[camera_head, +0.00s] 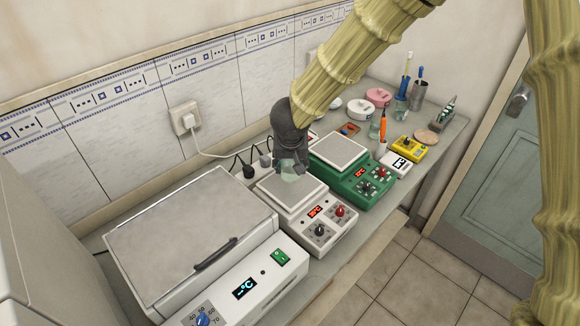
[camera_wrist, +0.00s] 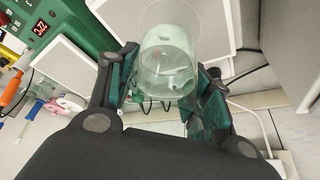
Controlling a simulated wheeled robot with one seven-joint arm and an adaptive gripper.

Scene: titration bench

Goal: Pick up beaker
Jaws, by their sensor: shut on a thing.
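The beaker (camera_head: 289,175) is clear glass with a pale greenish liquid look. In the head view it shows at the tip of my gripper (camera_head: 290,168), over the plate of the white hotplate (camera_head: 305,215). In the wrist view the beaker (camera_wrist: 168,55) stands out between the two fingers of my gripper (camera_wrist: 165,90), which are shut on its sides. Whether its base touches the plate I cannot tell. The dark gripper body hides part of the beaker in the head view.
A green hotplate (camera_head: 352,170) stands just right of the white one. A large white lidded bath (camera_head: 185,235) stands to the left. Black plugs and cables lie behind, near the wall socket (camera_head: 185,119). Small bottles, tools and a yellow meter (camera_head: 408,148) crowd the bench's far right.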

